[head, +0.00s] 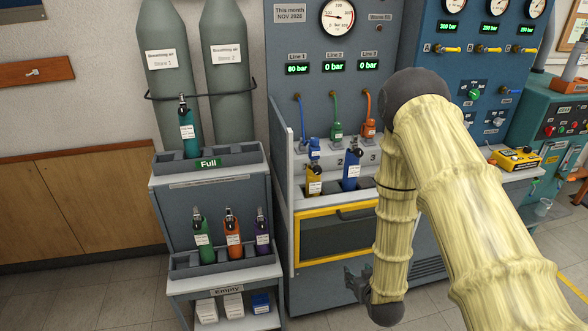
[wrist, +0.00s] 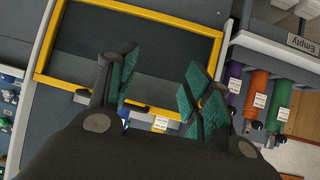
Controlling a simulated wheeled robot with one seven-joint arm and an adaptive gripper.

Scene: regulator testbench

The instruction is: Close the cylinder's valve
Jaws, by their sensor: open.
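A yellow cylinder (head: 315,182) and a blue cylinder (head: 351,172) stand in the bench's slots, below the line hoses. The valves at their tops are small, and I cannot tell how they are set. Line 1 display (head: 297,69) reads 80 bar; Line 2 (head: 335,66) and Line 3 (head: 370,64) read 0 bar. My gripper (head: 357,284) is low in front of the bench, below and apart from the cylinders. In the wrist view my gripper (wrist: 160,80) has its teal-padded fingers spread and nothing between them.
The rack at left holds a teal cylinder (head: 187,132) on its Full shelf, and green (head: 203,240), orange (head: 232,236) and purple (head: 262,235) cylinders lower down. A yellow-framed window (head: 335,238) is in the bench front. A yellow meter (head: 515,158) lies at right.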

